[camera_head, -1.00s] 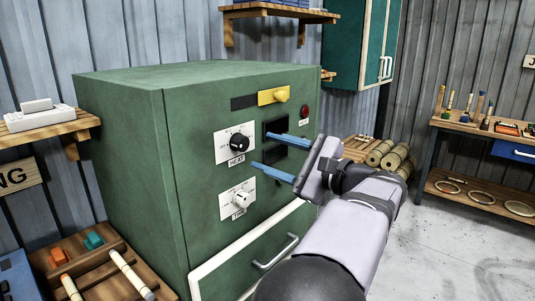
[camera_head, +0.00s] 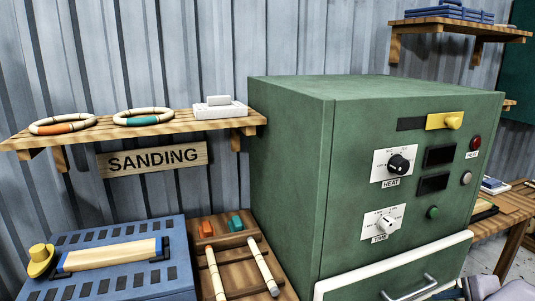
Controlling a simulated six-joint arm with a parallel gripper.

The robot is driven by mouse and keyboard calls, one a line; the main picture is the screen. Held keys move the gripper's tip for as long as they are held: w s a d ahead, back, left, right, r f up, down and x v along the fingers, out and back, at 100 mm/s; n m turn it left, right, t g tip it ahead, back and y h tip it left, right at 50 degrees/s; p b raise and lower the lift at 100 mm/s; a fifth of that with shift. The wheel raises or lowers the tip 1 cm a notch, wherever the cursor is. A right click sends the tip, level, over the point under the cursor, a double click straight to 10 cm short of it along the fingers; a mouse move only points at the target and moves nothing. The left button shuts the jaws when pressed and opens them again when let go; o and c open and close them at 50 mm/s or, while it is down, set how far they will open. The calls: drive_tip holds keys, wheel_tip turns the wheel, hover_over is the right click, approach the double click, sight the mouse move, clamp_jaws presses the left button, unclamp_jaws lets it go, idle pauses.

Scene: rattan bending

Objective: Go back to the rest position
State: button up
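Only a small part of my arm shows, at the bottom right edge. My gripper (camera_head: 450,293) is mostly cut off by the bottom of the picture, with just a bluish sliver in view. Whether its fingers are apart or together is hidden. It is low in front of the green cabinet's drawer (camera_head: 395,272), and I see nothing held.
The green heating cabinet (camera_head: 285,170) stands at centre right with HEAT (camera_head: 398,164) and TIME (camera_head: 387,224) dials and a yellow handle (camera_head: 445,121). A shelf (camera_head: 90,133) with two rings is at left. Below are a blue sanding table (camera_head: 110,275) and a wooden rack (camera_head: 240,268).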

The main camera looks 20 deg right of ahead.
drive_tip(key=s+a+f+n+g+y+p, duration=0.1)
drive_tip(key=a+f+n+g+p, duration=0.15)
drive_tip(key=a+f+n, duration=0.4)
drive_tip(key=s+a+f+n+g+y+p, duration=0.1)
drive_tip(key=s+a+f+n+g, duration=0.2)
drive_tip(key=a, duration=0.6)
drive_tip(key=w+a+r+n+p, duration=0.2)
drive_tip(key=a+n, duration=0.2)
drive_tip(key=a, duration=0.3)
drive_tip(key=w+a+r+n+g+p, duration=0.1)
drive_tip(key=w+a+n+p, duration=0.1)
drive_tip(key=a+n, duration=0.2)
drive_tip(key=w+a+r+n+g+p, duration=0.1)
drive_tip(key=a+n, duration=0.4)
drive_tip(key=a, duration=0.5)
drive_tip(key=shift+w+a+r+p, duration=0.2)
drive_tip(key=shift+w+r+p, duration=0.65)
drive_tip(key=shift+w+p, duration=0.1)
